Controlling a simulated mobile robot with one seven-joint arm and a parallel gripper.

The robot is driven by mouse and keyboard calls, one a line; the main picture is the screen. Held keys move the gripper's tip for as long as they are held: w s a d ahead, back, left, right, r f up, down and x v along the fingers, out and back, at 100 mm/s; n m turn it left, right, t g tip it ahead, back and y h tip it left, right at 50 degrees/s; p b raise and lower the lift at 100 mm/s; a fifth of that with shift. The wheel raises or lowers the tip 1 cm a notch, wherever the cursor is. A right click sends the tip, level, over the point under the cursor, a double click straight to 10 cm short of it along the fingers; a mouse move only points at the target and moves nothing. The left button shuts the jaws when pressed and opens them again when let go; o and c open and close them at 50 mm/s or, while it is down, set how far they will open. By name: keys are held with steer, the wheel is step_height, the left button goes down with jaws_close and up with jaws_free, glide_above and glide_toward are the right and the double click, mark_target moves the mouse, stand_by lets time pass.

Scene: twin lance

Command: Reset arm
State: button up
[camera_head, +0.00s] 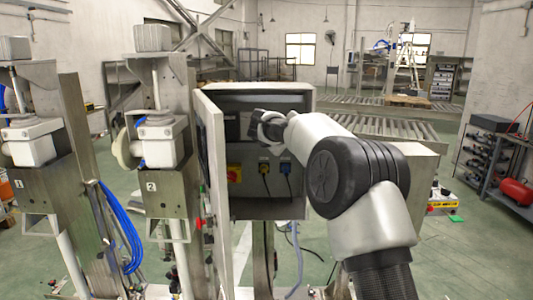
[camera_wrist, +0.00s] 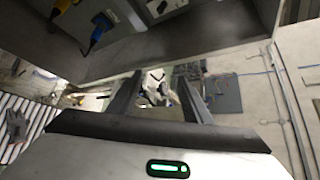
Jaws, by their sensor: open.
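My arm reaches from the lower right of the head view to the opening of a grey control cabinet (camera_head: 262,208). Its far end is in front of the cabinet's interior, and the fingers are hard to make out there. In the wrist view my gripper (camera_wrist: 157,88) shows two dark fingers spread apart with nothing held between them. The cabinet's lower edge (camera_wrist: 165,62) passes close above the fingers in that view. The cabinet door (camera_head: 212,180) stands open on the left side.
Inside the cabinet are a yellow switch with a red knob (camera_head: 234,173), a yellow plug (camera_head: 264,168) and a blue plug (camera_head: 285,168). Two lance stations, marked 1 (camera_head: 30,185) and 2 (camera_head: 160,186), stand at left. A roller conveyor (camera_head: 375,112) runs behind. A shelf (camera_head: 492,150) stands right.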

steer(key=s+a+r+n+t+y, duration=0.3)
steer(key=r+n, duration=0.3)
steer(key=r, duration=0.2)
steer(key=s+a+r+n+t+y, duration=0.3)
steer(key=s+r+n, duration=0.15)
steer(key=r, duration=0.35)
steer(key=s+a+n+g+y, duration=0.1)
steer(key=s+a+n+y, duration=0.3)
steer(key=s+n, duration=0.5)
steer(key=s+d+f+n+g+h, duration=0.1)
steer(key=s+d+f+n+g, duration=0.2)
steer(key=s+f, duration=0.5)
steer(key=s+d+f+n+g+h, duration=0.1)
steer(key=s+d+f+n+g, duration=0.3)
steer(key=s, duration=1.3)
steer(key=s+d+f+n+g, duration=0.3)
steer(key=s+d+f, duration=0.2)
steer(key=s+f, duration=0.7)
steer(key=shift+s+d+f+n+g+h, duration=0.15)
steer(key=shift+s+f+n+g+h, duration=0.15)
steer(key=shift+f+n+g+h, duration=0.1)
steer(key=shift+r, duration=0.1)
